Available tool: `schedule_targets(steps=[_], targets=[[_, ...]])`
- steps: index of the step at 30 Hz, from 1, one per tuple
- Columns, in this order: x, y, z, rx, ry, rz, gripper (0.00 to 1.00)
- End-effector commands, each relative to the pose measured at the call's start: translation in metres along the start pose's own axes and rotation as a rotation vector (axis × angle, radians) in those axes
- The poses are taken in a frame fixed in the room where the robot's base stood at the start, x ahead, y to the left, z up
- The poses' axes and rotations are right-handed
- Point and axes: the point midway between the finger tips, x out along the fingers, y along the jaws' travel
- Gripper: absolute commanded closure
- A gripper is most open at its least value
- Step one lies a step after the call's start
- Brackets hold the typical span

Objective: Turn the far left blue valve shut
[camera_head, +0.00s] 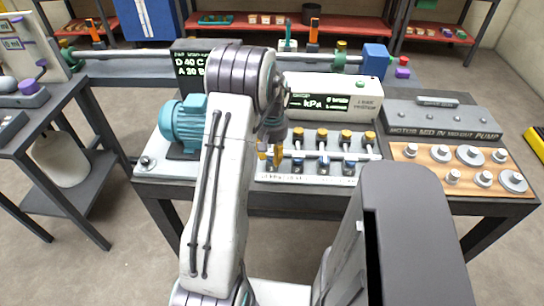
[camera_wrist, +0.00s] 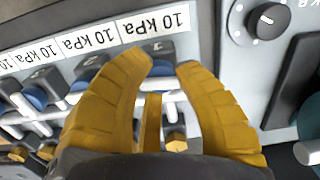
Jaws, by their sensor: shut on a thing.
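A row of blue valves runs along a pale manifold on the middle table, one of them showing in the head view (camera_head: 322,160). Yellow-capped fittings (camera_head: 322,134) stand behind them. My gripper (camera_head: 270,154) is at the left end of this row and hides most of the far left valve. In the wrist view, turned upside down, my yellow fingers (camera_wrist: 168,68) close around the far left blue valve (camera_wrist: 161,69), beneath a "10 kPa" label. The gripper is shut on it. The valve's exact angle is mostly hidden by the fingers.
A teal motor (camera_head: 184,123) stands left of the gripper, with a black dial (camera_head: 146,161) near the table's left corner. A white kPa display box (camera_head: 325,95) is behind the valves. A wooden board (camera_head: 440,172) with metal weights lies at right.

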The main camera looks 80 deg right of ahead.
Motion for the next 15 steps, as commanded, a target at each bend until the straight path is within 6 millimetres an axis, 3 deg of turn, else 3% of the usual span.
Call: schedule_targets(steps=[15], targets=[[0.0026, -0.0004, 0.0030, -0.146, -0.011, -0.003, 1.00]])
